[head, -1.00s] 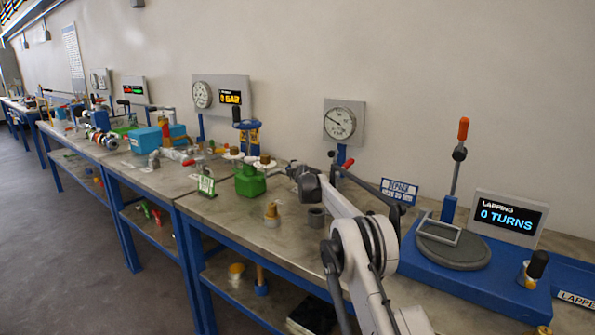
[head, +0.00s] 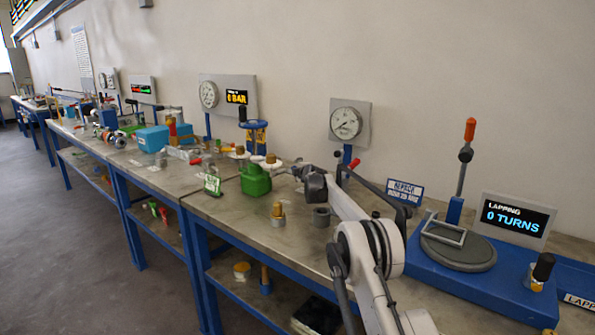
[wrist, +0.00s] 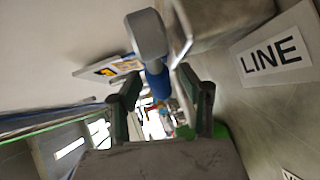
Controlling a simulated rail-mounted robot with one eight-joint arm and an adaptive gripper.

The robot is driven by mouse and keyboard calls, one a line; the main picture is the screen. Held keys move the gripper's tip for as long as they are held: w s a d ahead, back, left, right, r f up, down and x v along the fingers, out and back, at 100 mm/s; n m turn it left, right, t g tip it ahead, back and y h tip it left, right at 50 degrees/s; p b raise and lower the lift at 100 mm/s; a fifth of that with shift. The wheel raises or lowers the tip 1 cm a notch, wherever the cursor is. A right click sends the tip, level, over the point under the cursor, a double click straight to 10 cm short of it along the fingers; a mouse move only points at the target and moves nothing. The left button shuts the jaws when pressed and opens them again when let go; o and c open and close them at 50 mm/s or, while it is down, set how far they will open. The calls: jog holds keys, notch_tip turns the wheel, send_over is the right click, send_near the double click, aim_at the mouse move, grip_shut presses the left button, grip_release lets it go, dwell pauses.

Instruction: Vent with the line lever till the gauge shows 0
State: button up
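A round white gauge (head: 346,122) on a grey backplate stands behind the bench; its needle is too small to read surely. I cannot tell whether this is the line lever. In the wrist view a white LINE label (wrist: 272,59) lies at the right. My gripper (wrist: 166,102) is open, with a gap between its two dark fingers. A grey rounded block (wrist: 147,34) and a blue upright part (wrist: 158,80) show just above and between the fingers; I cannot tell whether they touch. The head view mostly hides the fingertips.
A second gauge (head: 208,95) has a display (head: 236,97) reading 0 BAR.

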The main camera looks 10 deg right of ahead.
jog(key=shift+s, duration=0.15)
jog(key=v, duration=0.7)
dwell(0.3)
jog(key=shift+s+d, duration=0.1)
jog(key=shift+c, duration=0.5)
